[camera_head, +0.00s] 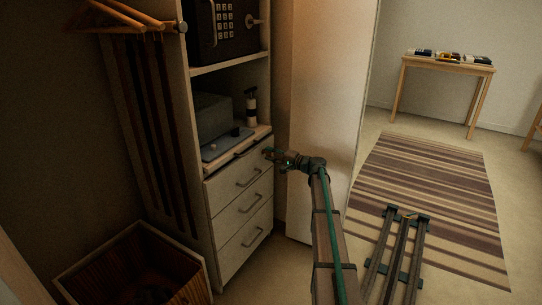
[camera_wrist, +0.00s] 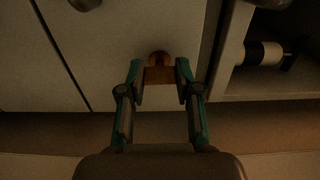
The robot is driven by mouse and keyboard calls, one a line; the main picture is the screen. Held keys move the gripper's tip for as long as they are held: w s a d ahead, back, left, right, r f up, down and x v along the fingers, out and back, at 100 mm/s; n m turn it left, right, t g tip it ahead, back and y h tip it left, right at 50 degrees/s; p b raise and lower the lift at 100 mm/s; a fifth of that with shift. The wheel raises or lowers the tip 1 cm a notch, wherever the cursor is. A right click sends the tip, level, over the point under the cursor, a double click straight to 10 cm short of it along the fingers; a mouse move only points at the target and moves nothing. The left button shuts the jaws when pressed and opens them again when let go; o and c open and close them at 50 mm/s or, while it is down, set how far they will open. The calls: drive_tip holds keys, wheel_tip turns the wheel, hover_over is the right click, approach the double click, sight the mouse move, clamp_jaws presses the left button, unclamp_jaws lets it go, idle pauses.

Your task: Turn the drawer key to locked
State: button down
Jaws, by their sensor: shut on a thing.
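My gripper (camera_head: 269,153) is at the upper right corner of the top drawer (camera_head: 232,186) of a white three-drawer unit. In the wrist view my gripper (camera_wrist: 160,70) has its two green-tipped fingers on either side of the small brass key (camera_wrist: 160,76), shut on it. A round brass part (camera_wrist: 158,58) shows just beyond the key, against the pale drawer front (camera_wrist: 120,40). In the head view the key is hidden by my gripper. The drawers look closed. I cannot tell from the key's angle whether it is locked.
A black safe (camera_head: 228,28) sits higher. A white door panel (camera_head: 316,100) stands right of the unit. A wooden crate (camera_head: 105,248) is on the floor at left.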

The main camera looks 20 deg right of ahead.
drive_tip(key=c, duration=0.8)
unclamp_jaws()
drive_tip(key=v, duration=1.2)
